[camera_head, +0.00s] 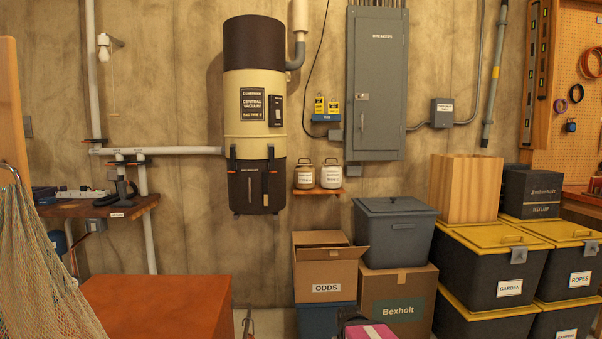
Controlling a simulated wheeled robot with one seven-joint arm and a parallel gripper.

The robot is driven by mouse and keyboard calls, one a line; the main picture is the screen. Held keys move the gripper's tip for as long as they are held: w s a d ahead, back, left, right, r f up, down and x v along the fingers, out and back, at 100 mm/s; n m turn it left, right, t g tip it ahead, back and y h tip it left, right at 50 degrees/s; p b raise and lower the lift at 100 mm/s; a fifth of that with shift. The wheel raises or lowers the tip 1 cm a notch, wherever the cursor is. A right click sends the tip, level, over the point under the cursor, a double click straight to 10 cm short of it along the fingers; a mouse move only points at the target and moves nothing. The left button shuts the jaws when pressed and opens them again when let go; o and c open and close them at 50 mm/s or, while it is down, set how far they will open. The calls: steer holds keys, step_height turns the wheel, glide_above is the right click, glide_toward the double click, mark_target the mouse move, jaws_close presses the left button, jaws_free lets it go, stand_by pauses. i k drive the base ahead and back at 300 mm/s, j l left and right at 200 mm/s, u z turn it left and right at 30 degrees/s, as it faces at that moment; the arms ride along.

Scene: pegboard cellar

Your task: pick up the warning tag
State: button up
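Two small yellow tags with dark markings sit side by side on the wall, just left of the grey breaker cabinet. The left yellow tag (319,105) and the right yellow tag (333,106) are just above a blue holder (326,118). Their print is too small to read, so I cannot tell which is the warning tag. My gripper is not in view.
Below the tags, two labelled canisters (304,177) stand on a small wooden shelf (318,191). Cardboard boxes (321,266), a grey lidded bin (395,235) and yellow-lidded totes (490,265) fill the lower right. An orange-brown surface (155,305) and netting (35,285) occupy the lower left.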

mark_target(319, 103)
steer(key=i+l, duration=0.2)
steer(key=l, duration=0.15)
steer(key=i+l, duration=0.2)
steer(key=l, duration=0.15)
steer(key=i+l, duration=0.45)
steer(key=l, duration=0.25)
